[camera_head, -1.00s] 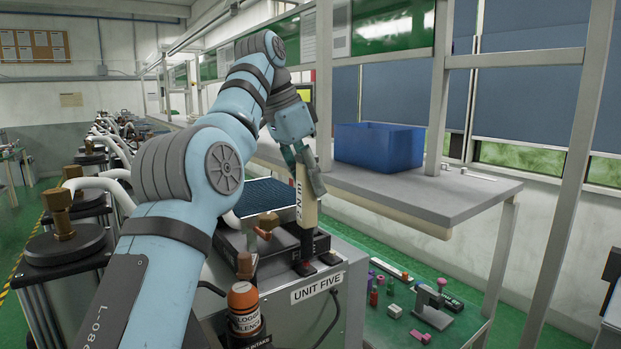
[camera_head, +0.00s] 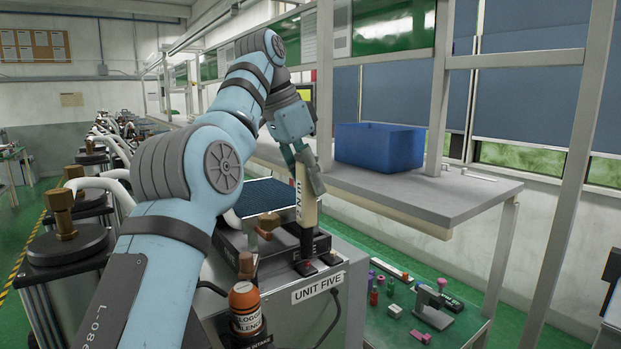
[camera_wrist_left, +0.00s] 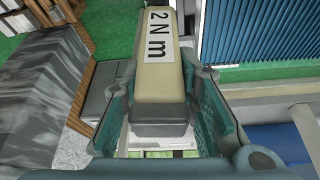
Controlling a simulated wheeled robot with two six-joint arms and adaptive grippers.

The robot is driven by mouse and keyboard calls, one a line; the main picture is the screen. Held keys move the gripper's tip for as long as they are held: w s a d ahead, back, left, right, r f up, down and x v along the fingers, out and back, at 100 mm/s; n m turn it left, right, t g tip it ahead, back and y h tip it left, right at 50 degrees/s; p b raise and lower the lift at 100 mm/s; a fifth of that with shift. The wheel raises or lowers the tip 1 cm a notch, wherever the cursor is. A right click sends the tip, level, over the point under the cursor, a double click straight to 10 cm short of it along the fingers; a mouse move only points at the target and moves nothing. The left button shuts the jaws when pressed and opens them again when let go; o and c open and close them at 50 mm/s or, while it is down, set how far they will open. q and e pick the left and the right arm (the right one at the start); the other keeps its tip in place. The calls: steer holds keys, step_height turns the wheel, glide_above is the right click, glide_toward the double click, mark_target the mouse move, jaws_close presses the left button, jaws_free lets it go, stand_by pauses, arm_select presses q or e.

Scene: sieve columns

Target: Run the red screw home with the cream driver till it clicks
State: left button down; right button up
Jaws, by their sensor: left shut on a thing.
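My left gripper (camera_head: 308,171) is shut on the cream driver (camera_head: 306,212) near its upper end. The driver stands close to upright, with its dark lower part pointing down at the top of the grey cabinet marked UNIT FIVE (camera_head: 349,276). In the left wrist view the driver (camera_wrist_left: 157,81) lies between the teal fingers and shows a white label reading 2 N m. Whether the bit touches a screw is too small to tell. My right gripper is not in view.
An orange bottle (camera_head: 245,301) stands at the cabinet's front left. A blue pleated panel (camera_head: 268,195) lies behind the driver. A blue bin (camera_head: 378,147) sits on the grey bench (camera_head: 440,195) to the right. Several small coloured parts lie on the lower green surface (camera_head: 375,325).

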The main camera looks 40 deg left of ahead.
arm_select(q)
steer(key=shift+f+b, duration=0.85)
steer(key=shift+f, duration=0.05)
stand_by(0.6)
steer(key=shift+d+f+b, duration=0.1)
steer(key=shift+f+b, duration=0.35)
stand_by(0.7)
stand_by(0.6)
step_height(320, 180, up, 5)
steer(key=p, duration=0.5)
steer(key=shift+r, duration=0.2)
steer(key=shift+w+f, duration=0.1)
steer(key=shift+f, duration=0.1)
stand_by(1.7)
